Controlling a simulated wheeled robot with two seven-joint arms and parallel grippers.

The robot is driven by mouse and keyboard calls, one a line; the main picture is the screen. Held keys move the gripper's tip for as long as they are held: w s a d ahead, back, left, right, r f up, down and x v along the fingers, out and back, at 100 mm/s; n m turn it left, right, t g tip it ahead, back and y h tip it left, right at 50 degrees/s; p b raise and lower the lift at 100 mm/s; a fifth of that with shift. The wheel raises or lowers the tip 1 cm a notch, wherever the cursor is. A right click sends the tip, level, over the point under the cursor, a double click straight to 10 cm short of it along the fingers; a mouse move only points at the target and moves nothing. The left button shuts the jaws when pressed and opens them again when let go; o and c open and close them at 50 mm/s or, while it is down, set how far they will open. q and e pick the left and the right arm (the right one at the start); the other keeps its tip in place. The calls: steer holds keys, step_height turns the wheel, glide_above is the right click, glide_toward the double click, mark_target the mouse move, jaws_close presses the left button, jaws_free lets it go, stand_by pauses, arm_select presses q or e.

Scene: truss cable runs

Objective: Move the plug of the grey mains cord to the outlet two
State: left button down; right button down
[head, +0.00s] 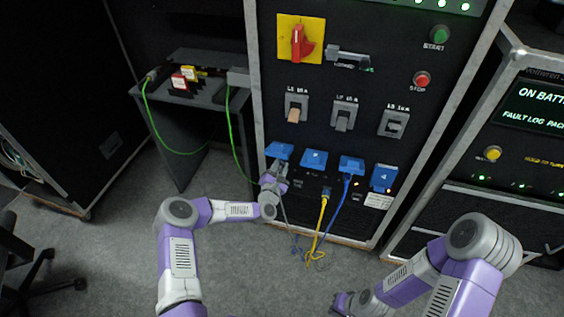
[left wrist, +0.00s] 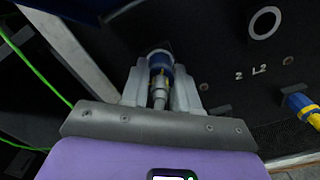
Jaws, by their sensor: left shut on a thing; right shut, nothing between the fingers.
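My left gripper (head: 274,174) is just below the leftmost blue outlet (head: 279,151) on the black panel. In the left wrist view the gripper (left wrist: 160,88) is shut on a plug (left wrist: 159,66) with a blue collar and a grey-silver body. The plug's front end is hidden, so I cannot tell whether it sits in the outlet. The grey cord (head: 285,212) hangs below the gripper. Outlet two (head: 313,158), with its blue cover, is just right of the leftmost outlet. My right gripper (head: 342,302) is shut and empty at the bottom edge, away from the panel.
A blue cord (head: 338,215) runs down from the third outlet (head: 351,165). A yellow cord (head: 322,212) hangs beside it. The fourth outlet (head: 383,177) is further right. Green cables (head: 232,135) hang from a small table (head: 190,100) at left. Breaker switches sit above the outlets.

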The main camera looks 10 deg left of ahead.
arm_select(q)
steer(key=shift+r, duration=0.1)
stand_by(0.4)
steer(key=shift+s+a+p, duration=0.1)
steer(key=shift+s+p, duration=0.6)
steer(key=shift+s, duration=1.65)
